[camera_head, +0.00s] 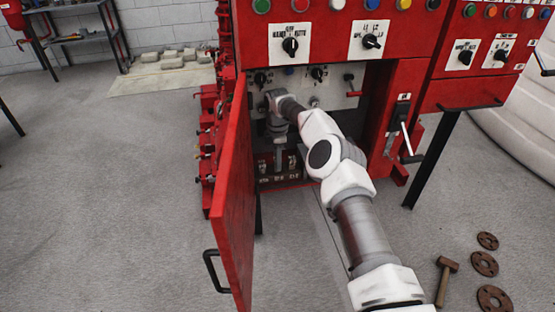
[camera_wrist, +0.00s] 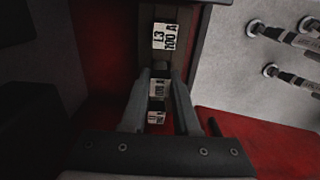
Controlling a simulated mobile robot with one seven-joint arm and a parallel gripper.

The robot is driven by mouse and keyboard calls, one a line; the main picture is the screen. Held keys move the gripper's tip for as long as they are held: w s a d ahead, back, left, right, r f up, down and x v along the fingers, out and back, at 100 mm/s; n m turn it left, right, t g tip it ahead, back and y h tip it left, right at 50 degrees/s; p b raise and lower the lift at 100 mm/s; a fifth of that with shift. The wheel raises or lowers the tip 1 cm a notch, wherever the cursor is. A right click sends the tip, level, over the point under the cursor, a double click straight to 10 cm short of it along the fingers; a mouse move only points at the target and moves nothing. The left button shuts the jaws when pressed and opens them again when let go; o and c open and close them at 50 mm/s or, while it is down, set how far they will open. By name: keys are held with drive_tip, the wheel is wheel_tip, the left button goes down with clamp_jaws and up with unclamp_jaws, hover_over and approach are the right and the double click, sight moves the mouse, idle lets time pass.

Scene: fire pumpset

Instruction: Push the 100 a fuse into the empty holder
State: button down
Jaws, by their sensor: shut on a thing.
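My gripper (camera_wrist: 162,76) points into the open red cabinet, and its two fingers are closed on a fuse (camera_wrist: 157,88) with a white label reading about 100 A. In the head view my gripper (camera_head: 279,153) is low inside the cabinet, just above a dark row of fuse holders (camera_head: 285,183). In the wrist view a white label (camera_wrist: 165,37) reading L3 100 A sits beyond the fingertips on a brown strip. Another white label (camera_wrist: 156,117) shows between the fingers, nearer the camera. The empty holder cannot be made out, nor whether the fuse touches it.
The red cabinet door (camera_head: 233,205) stands open to the left of my arm. A lever handle (camera_head: 405,130) projects at the right. A hammer (camera_head: 445,278) and rusty flanges (camera_head: 485,263) lie on the floor.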

drive_tip(key=shift+f, duration=0.3)
drive_tip(key=c, duration=0.6)
unclamp_jaws()
wheel_tip(320, 180, up, 8)
drive_tip(key=shift+f+p, duration=0.2)
drive_tip(key=shift+p, duration=0.75)
drive_tip(key=shift+s, duration=0.1)
